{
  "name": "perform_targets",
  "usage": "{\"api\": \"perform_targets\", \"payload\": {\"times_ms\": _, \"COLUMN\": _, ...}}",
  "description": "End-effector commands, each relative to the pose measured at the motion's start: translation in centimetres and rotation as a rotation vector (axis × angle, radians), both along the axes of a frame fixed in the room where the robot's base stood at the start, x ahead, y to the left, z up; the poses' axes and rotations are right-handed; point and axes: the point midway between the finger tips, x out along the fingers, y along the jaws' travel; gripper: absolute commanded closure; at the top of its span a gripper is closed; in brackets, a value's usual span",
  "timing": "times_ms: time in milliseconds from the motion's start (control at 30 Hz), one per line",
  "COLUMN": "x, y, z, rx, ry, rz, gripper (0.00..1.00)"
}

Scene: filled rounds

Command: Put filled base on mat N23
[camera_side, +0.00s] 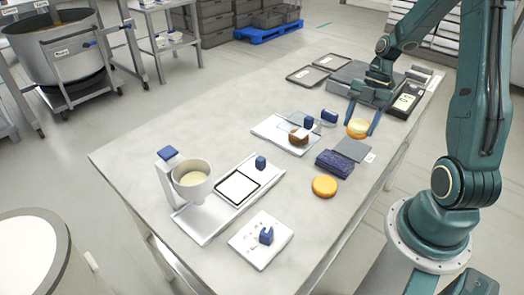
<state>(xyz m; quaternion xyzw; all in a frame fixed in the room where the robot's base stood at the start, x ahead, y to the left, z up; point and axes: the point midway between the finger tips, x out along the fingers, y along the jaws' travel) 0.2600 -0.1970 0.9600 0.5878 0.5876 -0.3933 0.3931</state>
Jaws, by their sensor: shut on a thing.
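My gripper (363,122) points down at the right part of the table and is shut on a round cake base (358,128) with a pale yellow top, which I take to be the filled base. The fingers are on either side of it. Whether it touches the table is hard to tell. A flat grey mat (351,150) lies just in front of it, with a small white label (370,157) at its right corner. The label is too small to read, so I cannot tell if this is N23.
A white board (270,127) bears a brown round (299,139). A cup-like hopper (191,180) stands left. Dark trays (308,76) lie behind.

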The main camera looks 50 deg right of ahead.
Motion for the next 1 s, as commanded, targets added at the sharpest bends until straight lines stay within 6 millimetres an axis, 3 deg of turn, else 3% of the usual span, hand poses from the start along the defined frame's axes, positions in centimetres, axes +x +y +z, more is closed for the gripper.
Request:
{"api": "perform_targets", "payload": {"times_ms": 367, "x": 0.0, "y": 0.0, "z": -1.1, "rx": 0.002, "ry": 0.000, "rz": 0.000, "gripper": 0.54}}
{"api": "perform_targets", "payload": {"times_ms": 800, "x": 0.0, "y": 0.0, "z": -5.0, "rx": 0.002, "ry": 0.001, "rz": 0.000, "gripper": 0.54}}
{"api": "perform_targets", "payload": {"times_ms": 1000, "x": 0.0, "y": 0.0, "z": -5.1, "rx": 0.000, "ry": 0.000, "rz": 0.000, "gripper": 0.54}}
